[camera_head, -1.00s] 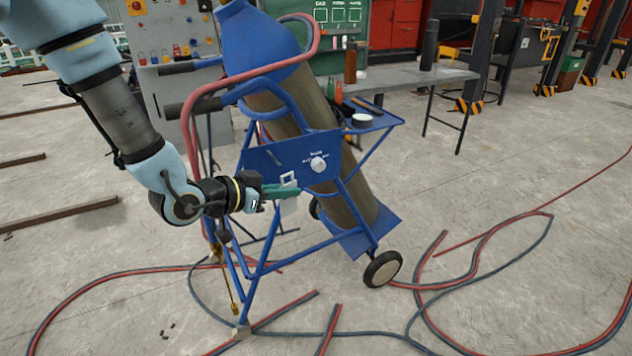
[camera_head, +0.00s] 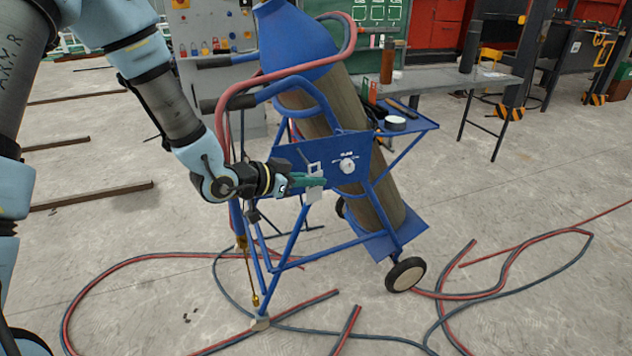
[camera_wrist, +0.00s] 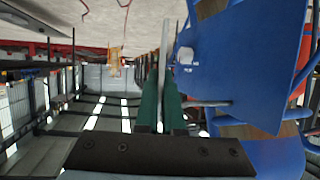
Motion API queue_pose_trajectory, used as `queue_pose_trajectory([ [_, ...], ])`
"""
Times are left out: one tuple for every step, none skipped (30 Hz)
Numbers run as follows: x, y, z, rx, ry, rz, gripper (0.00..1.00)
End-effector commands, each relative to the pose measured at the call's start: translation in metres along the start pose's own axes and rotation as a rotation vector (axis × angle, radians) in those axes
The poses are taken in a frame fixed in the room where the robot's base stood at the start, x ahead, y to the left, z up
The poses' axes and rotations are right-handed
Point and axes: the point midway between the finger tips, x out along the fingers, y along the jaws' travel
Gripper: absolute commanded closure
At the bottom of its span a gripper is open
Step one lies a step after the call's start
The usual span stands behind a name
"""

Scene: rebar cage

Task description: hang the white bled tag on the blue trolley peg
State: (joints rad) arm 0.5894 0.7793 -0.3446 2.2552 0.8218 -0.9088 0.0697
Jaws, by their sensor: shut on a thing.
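The white tag (camera_head: 314,194) is held in my gripper (camera_head: 316,182), whose green fingers are shut on it. Its squared loop shows above the fingers and its plate hangs below them. In the wrist view the tag (camera_wrist: 164,62) is a thin pale strip, edge-on between the fingers (camera_wrist: 161,103). The blue trolley (camera_head: 366,147) has a front panel with a white round disc (camera_head: 347,166). A grey peg (camera_wrist: 206,103) sticks out from the panel in the wrist view, right of the fingers and apart from the tag. In the head view, the peg is hard to make out behind the tag.
A grey gas cylinder with a blue top (camera_head: 300,42) leans on the trolley. A blue side shelf (camera_head: 417,123) carries a tape roll and tools. Red and dark hoses (camera_head: 480,295) lie on the floor. A grey bench (camera_head: 455,78) stands behind.

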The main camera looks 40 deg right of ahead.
Motion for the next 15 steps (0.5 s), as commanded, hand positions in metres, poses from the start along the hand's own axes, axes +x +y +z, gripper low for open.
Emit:
queue_pose_trajectory([
  [0.001,-0.003,0.0,0.0,0.0,0.0,1.0],
  [0.001,-0.005,0.0,0.0,0.0,0.0,1.0],
  [0.002,-0.007,-0.001,0.0,0.0,0.0,1.0],
  [0.002,-0.009,-0.001,-0.001,0.0,0.0,1.0],
  [0.003,-0.01,-0.001,-0.001,0.0,-0.001,1.0],
  [0.003,-0.012,-0.001,-0.001,0.0,0.0,1.0],
  [0.004,-0.014,-0.001,0.0,0.0,0.0,1.0],
  [0.004,-0.016,-0.001,0.0,0.001,0.0,1.0],
  [0.005,-0.018,-0.001,0.001,0.001,0.0,1.0],
  [0.005,-0.019,-0.001,0.001,0.001,0.0,1.0],
  [0.006,-0.021,-0.001,0.0,0.001,0.0,1.0],
  [0.006,-0.023,-0.001,-0.001,0.0,0.0,1.0],
  [0.007,-0.025,-0.001,-0.001,0.001,0.0,1.0],
  [0.007,-0.027,-0.001,-0.001,0.001,0.0,1.0],
  [0.008,-0.029,-0.001,0.0,0.001,0.0,1.0],
])
